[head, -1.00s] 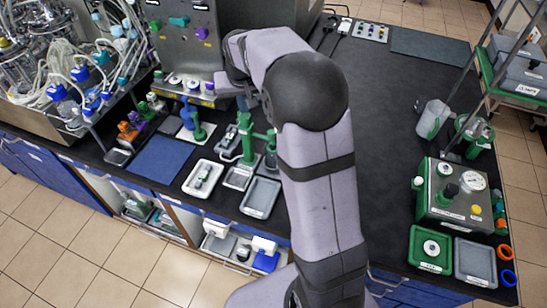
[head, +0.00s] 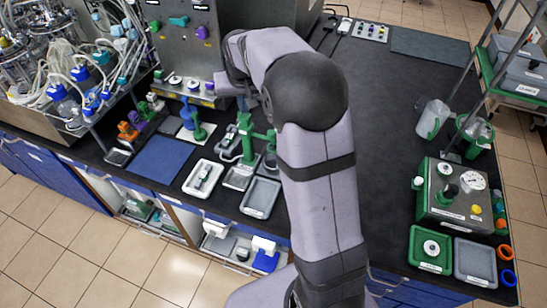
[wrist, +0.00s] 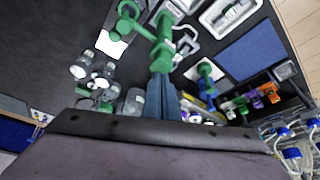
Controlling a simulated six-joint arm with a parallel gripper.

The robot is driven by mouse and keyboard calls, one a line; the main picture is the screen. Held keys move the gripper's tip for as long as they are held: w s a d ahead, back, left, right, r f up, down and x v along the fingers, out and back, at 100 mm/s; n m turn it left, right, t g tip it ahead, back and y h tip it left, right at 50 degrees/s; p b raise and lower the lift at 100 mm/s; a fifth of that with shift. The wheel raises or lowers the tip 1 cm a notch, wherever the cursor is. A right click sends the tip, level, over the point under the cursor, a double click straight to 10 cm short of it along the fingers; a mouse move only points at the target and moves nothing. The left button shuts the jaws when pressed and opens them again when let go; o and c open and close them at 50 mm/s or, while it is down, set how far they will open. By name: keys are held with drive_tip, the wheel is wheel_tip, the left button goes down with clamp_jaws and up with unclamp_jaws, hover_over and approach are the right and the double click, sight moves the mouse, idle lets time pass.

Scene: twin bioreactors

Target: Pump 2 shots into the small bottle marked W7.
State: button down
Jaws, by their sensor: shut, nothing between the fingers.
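My gripper (wrist: 163,98) shows in the wrist view as blue fingers held together with nothing between them. Its fingertips are close to a green pump stand (wrist: 161,50); I cannot tell whether they touch it. In the head view the green pump stand (head: 246,136) stands on the bench left of my arm, which hides much of the area behind it. Several small clear bottles (wrist: 79,70) stand left of the fingers in the wrist view. Their markings are too small to read, so I cannot tell which is W7.
A white tray (head: 191,187) and a grey tray (head: 247,207) lie near the front edge. A blue mat (head: 158,160) and a blue pump (head: 198,134) are to the left. A green-and-grey device (head: 432,207) stands at the right. The dark bench (head: 385,110) behind is largely clear.

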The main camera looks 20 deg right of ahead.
sight(245, 115)
drive_tip(key=shift+f, duration=0.2)
drive_tip(key=shift+f+b, duration=1.1)
drive_tip(key=shift+f, duration=0.3)
drive_tip(key=shift+r, duration=0.2)
drive_tip(key=shift+r+p, duration=1.3)
drive_tip(key=shift+r, duration=0.1)
drive_tip(key=shift+f, duration=0.15)
drive_tip(key=shift+f+b, duration=1.1)
drive_tip(key=shift+f, duration=0.3)
drive_tip(key=shift+r, duration=0.15)
drive_tip(key=shift+r+p, duration=1.2)
drive_tip(key=shift+r, duration=0.2)
